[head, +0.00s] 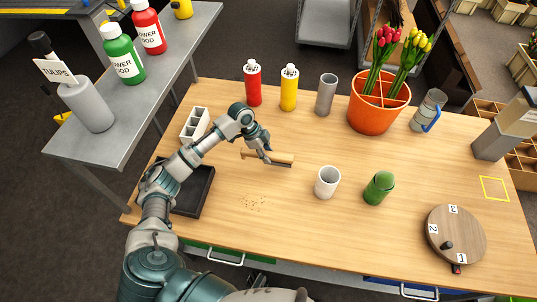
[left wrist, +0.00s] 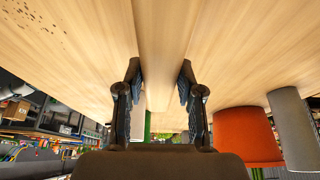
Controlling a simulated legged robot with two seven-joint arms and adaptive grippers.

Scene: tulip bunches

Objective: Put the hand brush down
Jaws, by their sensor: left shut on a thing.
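The hand brush (head: 281,159) is a pale wooden bar with a dark lower edge, over the middle left of the wooden table. My left gripper (head: 264,154) is shut on its handle from above. In the left wrist view, the brush (left wrist: 164,45) runs between the two dark fingers of my gripper (left wrist: 160,95). The brush is level and close to the table top; I cannot tell whether its bristles touch it. The gripper hides part of the handle. My right gripper is not in view.
Brown crumbs (head: 252,203) lie in front of the brush. A black tray (head: 208,190) and white holder (head: 187,124) are at the left. A white cup (head: 327,182) and green cup (head: 379,188) stand to the right. Bottles and an orange tulip pot (head: 372,117) stand behind.

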